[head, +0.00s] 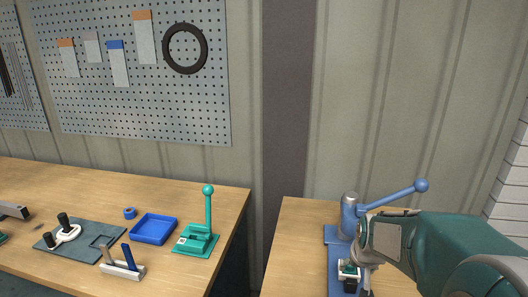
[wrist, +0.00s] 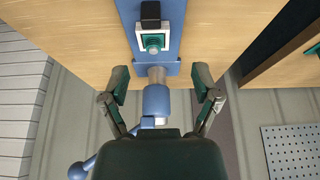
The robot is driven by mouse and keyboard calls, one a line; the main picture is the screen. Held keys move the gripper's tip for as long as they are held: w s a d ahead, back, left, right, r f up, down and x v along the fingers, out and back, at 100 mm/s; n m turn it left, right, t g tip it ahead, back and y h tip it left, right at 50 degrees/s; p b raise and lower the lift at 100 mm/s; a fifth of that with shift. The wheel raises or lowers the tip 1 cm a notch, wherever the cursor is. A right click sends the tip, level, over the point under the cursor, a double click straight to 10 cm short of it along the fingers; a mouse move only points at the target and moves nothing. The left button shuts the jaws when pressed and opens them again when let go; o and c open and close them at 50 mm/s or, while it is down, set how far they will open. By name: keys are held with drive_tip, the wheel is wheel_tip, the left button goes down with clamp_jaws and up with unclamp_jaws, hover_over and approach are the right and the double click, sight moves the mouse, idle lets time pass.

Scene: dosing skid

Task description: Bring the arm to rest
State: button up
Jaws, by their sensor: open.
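My arm comes in from the right in the head view, its teal links reaching over the right bench. My gripper (wrist: 162,82) is open in the wrist view, its two fingers apart with nothing held between them. The blue column of a lever press (head: 348,215) lies between and beyond the fingers in that view. The press base (wrist: 176,52) carries a white square holder (wrist: 154,38) with a green piece in it and a black block (wrist: 150,12). In the head view my gripper is partly hidden by the wrist and overlaps the press.
The press's blue lever (head: 421,185) sticks out to the right, close above my arm. A gap separates the right bench (head: 290,240) from the left bench (head: 60,185). The left bench holds a green toggle press (head: 197,242), a blue tray (head: 153,229) and a grey plate (head: 75,254).

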drive_tip(key=s+a+r+n, duration=0.1)
drive_tip(key=s+a+r, duration=0.2)
drive_tip(key=s, duration=0.3)
drive_tip(key=s+a+r+n, duration=0.1)
drive_tip(key=s+a+r, duration=0.2)
drive_tip(key=s, duration=0.4)
drive_tip(key=s+a+r+n+t+y, duration=0.1)
drive_tip(key=s+a+r, duration=0.3)
drive_tip(key=s, duration=0.3)
drive_tip(key=shift+a, duration=0.85)
